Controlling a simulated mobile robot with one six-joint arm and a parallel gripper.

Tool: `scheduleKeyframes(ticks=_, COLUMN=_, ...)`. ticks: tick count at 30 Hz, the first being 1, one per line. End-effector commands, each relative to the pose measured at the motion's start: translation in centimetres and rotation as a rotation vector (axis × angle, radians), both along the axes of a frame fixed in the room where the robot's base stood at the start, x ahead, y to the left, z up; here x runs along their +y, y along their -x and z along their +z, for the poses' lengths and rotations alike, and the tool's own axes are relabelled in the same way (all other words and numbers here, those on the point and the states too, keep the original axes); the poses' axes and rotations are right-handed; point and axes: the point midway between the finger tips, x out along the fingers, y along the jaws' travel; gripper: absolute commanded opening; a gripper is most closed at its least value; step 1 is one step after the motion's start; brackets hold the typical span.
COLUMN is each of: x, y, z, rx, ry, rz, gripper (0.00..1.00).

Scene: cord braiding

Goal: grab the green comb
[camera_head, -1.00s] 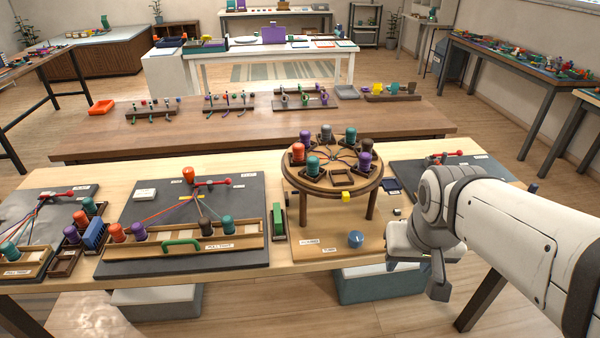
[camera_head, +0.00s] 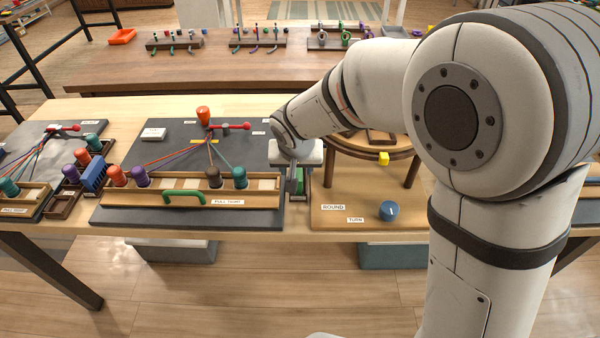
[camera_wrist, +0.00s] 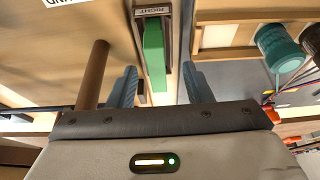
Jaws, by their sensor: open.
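The green comb (camera_wrist: 154,50) stands in a narrow dark holder (camera_wrist: 168,22) in the wrist view. In the head view the comb (camera_head: 300,180) is mostly hidden behind my gripper (camera_head: 293,186), at the right end of the middle braiding board. My gripper is open. In the wrist view its two blue-grey fingers (camera_wrist: 160,70) appear on either side of the comb, with gaps to both sides. Nothing is held. I cannot tell how far the fingertips are from the comb.
A wooden tray (camera_head: 150,198) with coloured bobbins and a green handle (camera_head: 184,195) lies to the left. A round stand (camera_head: 400,150) on legs is close on the right; one brown leg (camera_wrist: 93,75) is near my fingers.

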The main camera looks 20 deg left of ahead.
Motion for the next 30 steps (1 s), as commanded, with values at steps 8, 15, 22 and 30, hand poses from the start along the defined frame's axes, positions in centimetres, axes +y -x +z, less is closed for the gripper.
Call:
scheduleKeyframes(ticks=8, x=-0.2, y=-1.7, z=-3.7, rx=0.002, ry=0.003, rz=-0.01, gripper=0.45)
scheduleKeyframes(ticks=15, x=-0.2, y=-2.0, z=-4.1, rx=0.0, ry=0.0, rz=-0.013, gripper=0.45)
scheduleKeyframes(ticks=22, x=-0.3, y=-2.0, z=-4.1, rx=0.001, ry=0.0, rz=-0.013, gripper=0.32)
scheduleKeyframes(ticks=30, x=-0.3, y=-2.0, z=-4.1, rx=0.001, ry=0.001, rz=-0.014, gripper=0.09)
